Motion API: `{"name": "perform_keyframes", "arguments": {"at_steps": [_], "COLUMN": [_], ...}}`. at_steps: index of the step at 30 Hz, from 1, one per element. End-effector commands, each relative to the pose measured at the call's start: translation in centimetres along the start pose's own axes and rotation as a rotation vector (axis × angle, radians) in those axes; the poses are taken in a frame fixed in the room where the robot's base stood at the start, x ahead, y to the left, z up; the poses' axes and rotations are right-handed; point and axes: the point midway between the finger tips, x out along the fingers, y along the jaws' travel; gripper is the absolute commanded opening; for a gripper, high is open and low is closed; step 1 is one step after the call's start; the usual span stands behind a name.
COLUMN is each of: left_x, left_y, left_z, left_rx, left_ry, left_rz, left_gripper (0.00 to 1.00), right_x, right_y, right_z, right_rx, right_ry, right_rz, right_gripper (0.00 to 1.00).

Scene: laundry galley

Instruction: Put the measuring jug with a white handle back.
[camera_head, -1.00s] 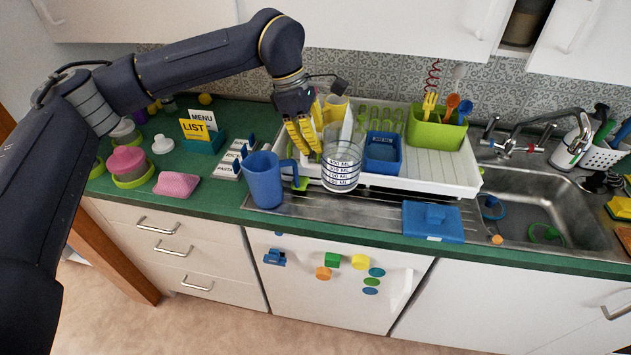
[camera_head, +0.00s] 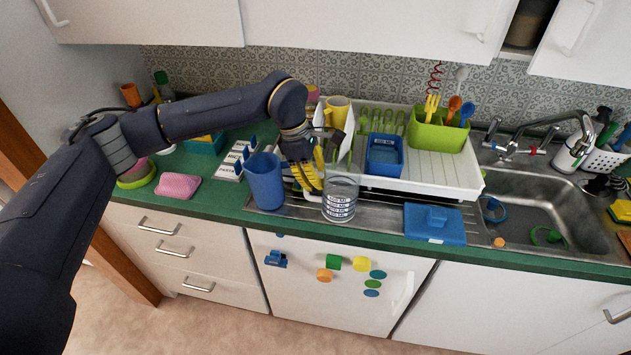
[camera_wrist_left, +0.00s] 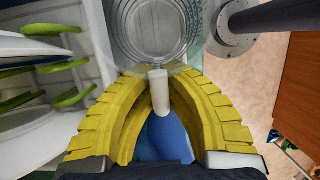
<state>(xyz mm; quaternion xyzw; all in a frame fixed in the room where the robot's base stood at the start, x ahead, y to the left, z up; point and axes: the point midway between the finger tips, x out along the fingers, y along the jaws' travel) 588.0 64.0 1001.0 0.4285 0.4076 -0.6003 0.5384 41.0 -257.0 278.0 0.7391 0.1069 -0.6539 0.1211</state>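The measuring jug (camera_head: 340,203) is clear with dark printed markings and stands upright over the steel drainboard (camera_head: 390,218), in front of the dish rack. I cannot tell whether its base touches the steel. My left gripper (camera_head: 318,187) reaches it from the left and behind. In the left wrist view, its yellow fingers (camera_wrist_left: 160,80) close around the white handle (camera_wrist_left: 159,93), with the clear jug body (camera_wrist_left: 155,30) beyond the fingertips. The handle is hidden in the head view. My right gripper is not in view.
A blue jug (camera_head: 265,182) stands close to the left. The white dish rack (camera_head: 420,187) with a blue tub (camera_head: 384,157) and a green utensil caddy (camera_head: 436,133) is behind. A blue lidded item (camera_head: 434,222) lies to the right, with bare steel between.

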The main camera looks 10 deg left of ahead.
Motion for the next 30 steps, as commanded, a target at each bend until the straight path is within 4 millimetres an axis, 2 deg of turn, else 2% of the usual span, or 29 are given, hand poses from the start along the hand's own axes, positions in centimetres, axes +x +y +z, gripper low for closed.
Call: {"name": "perform_keyframes", "arguments": {"at_steps": [11, 12, 18, 26, 30], "left_x": [0.3, 0.4, 0.4, 0.2, -0.8], "left_y": [0.0, 0.0, 0.0, 0.0, 0.1], "left_z": [-0.1, -0.1, -0.1, -0.1, -0.1], "left_rx": [0.000, 0.000, 0.000, 0.000, 0.000], "left_ry": [0.000, 0.000, 0.000, 0.000, 0.000], "left_rz": [0.001, 0.000, 0.001, 0.001, 0.002], "left_gripper": [0.00, 0.06, 0.27, 0.27, 0.27], "right_x": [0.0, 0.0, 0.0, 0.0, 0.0], "right_y": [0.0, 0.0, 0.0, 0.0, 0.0], "right_z": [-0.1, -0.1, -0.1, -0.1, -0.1], "right_rx": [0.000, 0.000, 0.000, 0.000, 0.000], "right_ry": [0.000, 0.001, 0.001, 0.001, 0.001], "right_rz": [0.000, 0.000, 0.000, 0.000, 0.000], "right_gripper": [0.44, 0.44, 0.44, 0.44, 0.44]}}
